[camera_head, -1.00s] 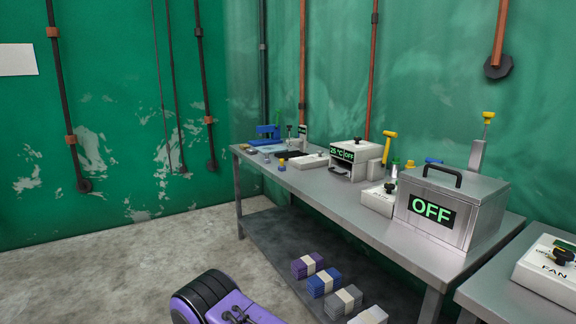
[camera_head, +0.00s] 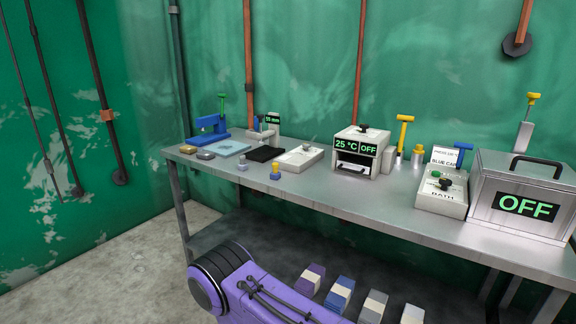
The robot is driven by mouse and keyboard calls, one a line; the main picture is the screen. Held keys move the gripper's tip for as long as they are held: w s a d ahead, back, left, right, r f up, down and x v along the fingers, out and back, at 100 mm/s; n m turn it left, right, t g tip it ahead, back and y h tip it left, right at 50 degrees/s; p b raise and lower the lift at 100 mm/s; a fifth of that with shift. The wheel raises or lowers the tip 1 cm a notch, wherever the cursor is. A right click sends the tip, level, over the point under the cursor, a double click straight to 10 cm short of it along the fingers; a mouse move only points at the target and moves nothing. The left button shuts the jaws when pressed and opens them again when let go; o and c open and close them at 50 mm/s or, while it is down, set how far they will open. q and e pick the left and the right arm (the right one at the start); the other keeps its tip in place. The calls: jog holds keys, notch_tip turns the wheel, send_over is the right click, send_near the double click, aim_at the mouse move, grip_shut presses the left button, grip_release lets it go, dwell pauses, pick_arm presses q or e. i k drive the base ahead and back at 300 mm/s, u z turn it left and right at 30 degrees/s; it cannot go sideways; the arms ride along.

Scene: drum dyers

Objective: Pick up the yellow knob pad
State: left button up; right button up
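A small pad with a yellow knob (camera_head: 275,168) stands upright near the front edge of the metal bench, left of the middle. A similar small pad with a grey knob (camera_head: 243,162) stands to its left. Nothing touches the yellow knob pad. A purple and black link of my own arm shows at the bottom, below the bench top. Neither of my grippers is in view, so whether they are open or shut is hidden.
The bench (camera_head: 400,216) carries a blue press (camera_head: 209,131), a black plate (camera_head: 264,154), a white tray (camera_head: 299,157), a small oven (camera_head: 358,151), a bath unit (camera_head: 441,193) and a metal box (camera_head: 522,199). Several banded stacks, including a blue one (camera_head: 338,293), lie on the lower shelf.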

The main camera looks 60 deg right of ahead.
aim_at(275, 175)
jog(key=z, duration=0.7)
jog(key=i, duration=1.15)
jog(key=z, duration=1.05)
